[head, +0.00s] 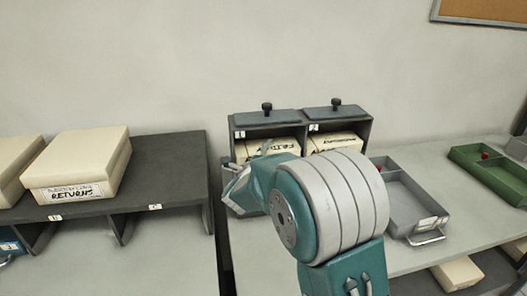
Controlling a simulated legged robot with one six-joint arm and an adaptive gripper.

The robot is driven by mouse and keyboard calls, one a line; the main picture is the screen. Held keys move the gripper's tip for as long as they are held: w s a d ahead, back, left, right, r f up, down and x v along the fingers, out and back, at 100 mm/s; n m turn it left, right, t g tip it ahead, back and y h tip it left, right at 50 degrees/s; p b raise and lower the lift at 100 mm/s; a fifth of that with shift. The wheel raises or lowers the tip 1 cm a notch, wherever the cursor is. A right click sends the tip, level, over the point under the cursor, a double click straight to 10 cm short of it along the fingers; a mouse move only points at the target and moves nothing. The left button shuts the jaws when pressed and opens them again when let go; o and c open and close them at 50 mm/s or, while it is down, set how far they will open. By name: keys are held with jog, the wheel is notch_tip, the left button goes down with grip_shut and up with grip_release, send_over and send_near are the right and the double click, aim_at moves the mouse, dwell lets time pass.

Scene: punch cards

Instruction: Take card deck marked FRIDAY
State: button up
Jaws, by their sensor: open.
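A cream card deck (284,146) with dark handwriting that looks like FRIDAY sits in the left compartment of a dark two-slot rack (367,135) against the wall. My arm covers its lower part and part of the lettering. A second cream deck (338,141) sits in the right compartment; its writing is too unclear to read. My gripper (249,160) is in front of the left compartment, mostly hidden behind my own wrist. Its jaws are open. I cannot tell whether it touches the deck.
A dark shelf (170,165) at the left carries cream boxes, one marked RETURNS (82,165). Right of my arm are a grey tray (412,205) with a metal handle and a green tray (490,172). Another cream box (457,273) lies low at the right.

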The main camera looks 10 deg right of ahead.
jog(key=shift+d, duration=0.55)
jog(key=shift+a, duration=0.35)
grip_shut()
jog(key=shift+d, duration=0.1)
